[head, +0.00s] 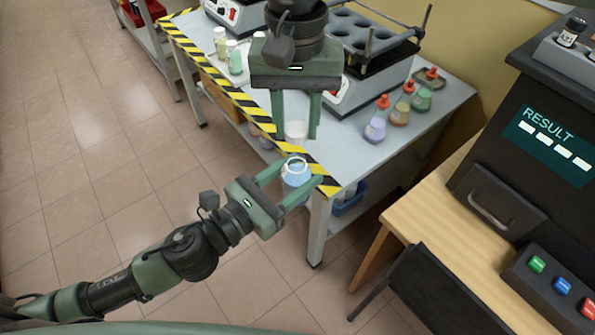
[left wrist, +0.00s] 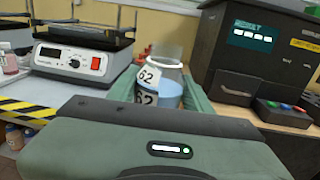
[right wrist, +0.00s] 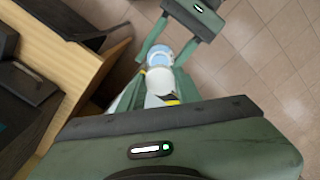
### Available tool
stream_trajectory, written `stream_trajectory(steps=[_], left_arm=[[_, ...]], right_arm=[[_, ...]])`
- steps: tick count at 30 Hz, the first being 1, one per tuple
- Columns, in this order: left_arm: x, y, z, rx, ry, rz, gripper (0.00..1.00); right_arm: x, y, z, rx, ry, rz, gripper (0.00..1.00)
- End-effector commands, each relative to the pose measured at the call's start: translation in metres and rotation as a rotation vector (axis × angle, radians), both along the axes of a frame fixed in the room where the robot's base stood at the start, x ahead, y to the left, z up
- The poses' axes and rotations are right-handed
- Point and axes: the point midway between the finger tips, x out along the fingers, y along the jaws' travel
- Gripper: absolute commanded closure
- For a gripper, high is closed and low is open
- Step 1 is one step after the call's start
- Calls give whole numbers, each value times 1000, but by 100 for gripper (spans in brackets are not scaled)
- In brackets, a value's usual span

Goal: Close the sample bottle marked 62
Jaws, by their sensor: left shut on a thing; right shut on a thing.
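The sample bottle (head: 296,179) is clear, holds blue liquid and has an open top with a pale rim. In the left wrist view the bottle (left wrist: 168,93) shows labels reading 62. My left gripper (head: 294,194) is shut on the bottle and holds it off the table's near corner. My right gripper (head: 296,134) points down and is shut on a white cap (head: 297,129). The cap is apart from the bottle's rim, beyond it in the head view. The right wrist view shows the cap (right wrist: 160,81) close to the bottle (right wrist: 160,56).
The grey table (head: 356,150) has a black-yellow striped edge. Several red-capped flasks (head: 401,108) stand on its right. A shaker (head: 362,90) with a rack is behind my right gripper. A black analyser (head: 545,140) with a RESULT screen stands at the right.

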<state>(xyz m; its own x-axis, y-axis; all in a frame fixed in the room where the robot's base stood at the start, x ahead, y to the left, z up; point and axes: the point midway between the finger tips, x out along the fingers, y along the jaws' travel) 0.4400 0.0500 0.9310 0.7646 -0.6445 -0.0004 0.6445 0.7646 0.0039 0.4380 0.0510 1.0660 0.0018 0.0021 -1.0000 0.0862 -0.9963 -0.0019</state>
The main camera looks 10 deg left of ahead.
Motion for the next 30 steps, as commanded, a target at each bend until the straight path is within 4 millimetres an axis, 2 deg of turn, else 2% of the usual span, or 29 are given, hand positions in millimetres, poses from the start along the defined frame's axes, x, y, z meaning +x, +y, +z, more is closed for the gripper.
stream_trajectory(steps=[6,12,30], left_arm=[[0,0,1,-1,-1,0,100],[0,0,1,-1,-1,0,100],[0,0,1,-1,-1,0,100]], right_arm=[[0,0,-21,-2,0,1,100],[0,0,-34,-1,0,1,100],[-2,0,-35,0,1,-1,100]])
